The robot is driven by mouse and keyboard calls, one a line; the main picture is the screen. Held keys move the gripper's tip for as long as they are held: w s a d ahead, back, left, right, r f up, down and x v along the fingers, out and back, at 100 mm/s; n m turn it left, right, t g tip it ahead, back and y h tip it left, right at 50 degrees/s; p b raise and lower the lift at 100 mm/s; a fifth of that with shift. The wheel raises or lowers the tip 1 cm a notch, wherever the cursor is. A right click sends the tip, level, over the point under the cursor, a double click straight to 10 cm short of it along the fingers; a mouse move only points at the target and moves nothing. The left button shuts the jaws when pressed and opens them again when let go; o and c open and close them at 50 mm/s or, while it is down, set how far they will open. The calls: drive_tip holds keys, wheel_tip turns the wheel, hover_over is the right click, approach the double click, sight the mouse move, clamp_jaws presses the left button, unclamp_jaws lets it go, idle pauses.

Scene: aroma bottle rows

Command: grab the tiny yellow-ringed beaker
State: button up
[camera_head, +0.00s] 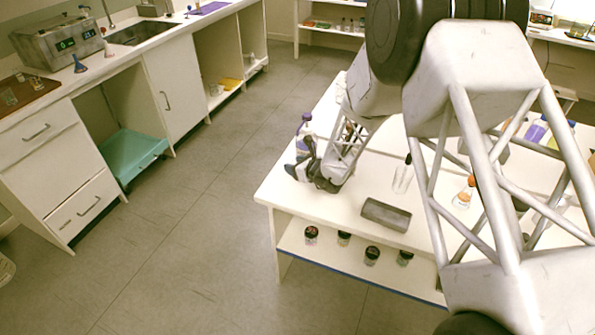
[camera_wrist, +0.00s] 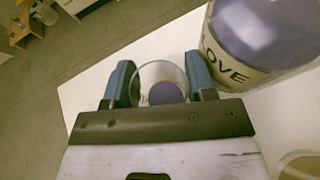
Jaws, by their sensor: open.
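My gripper (camera_wrist: 161,78) is open in the wrist view, with one blue-grey finger on each side of a small clear glass beaker (camera_wrist: 146,76). The beaker has a pale round rim and a purple-blue patch shows inside it. I cannot clearly make out a yellow ring on it. Its lower part is hidden by the gripper body. In the head view my gripper (camera_head: 316,180) is low over the near left end of the white table, and I cannot make out the beaker there.
A large purple bottle labelled LOVE (camera_wrist: 240,72) stands close to the right finger. On the table (camera_head: 288,196) are a grey block (camera_head: 386,215), a clear glass vessel (camera_head: 403,176) and an orange-topped flask (camera_head: 464,193). The table's left edge is close to my gripper.

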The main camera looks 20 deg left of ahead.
drive_tip(key=c, duration=0.6)
drive_tip(key=shift+o, duration=0.2)
drive_tip(key=shift+r, duration=0.1)
drive_tip(key=shift+r, duration=0.8)
wheel_tip(320, 180, up, 2)
drive_tip(key=shift+r, duration=0.1)
drive_tip(key=s+d, duration=0.3)
drive_tip(key=s, duration=0.1)
drive_tip(key=s+d, duration=0.3)
drive_tip(key=s, duration=0.1)
drive_tip(key=s+d+r, duration=0.1)
drive_tip(key=s+d, duration=0.2)
drive_tip(key=s, duration=0.2)
drive_tip(key=shift+d, duration=0.15)
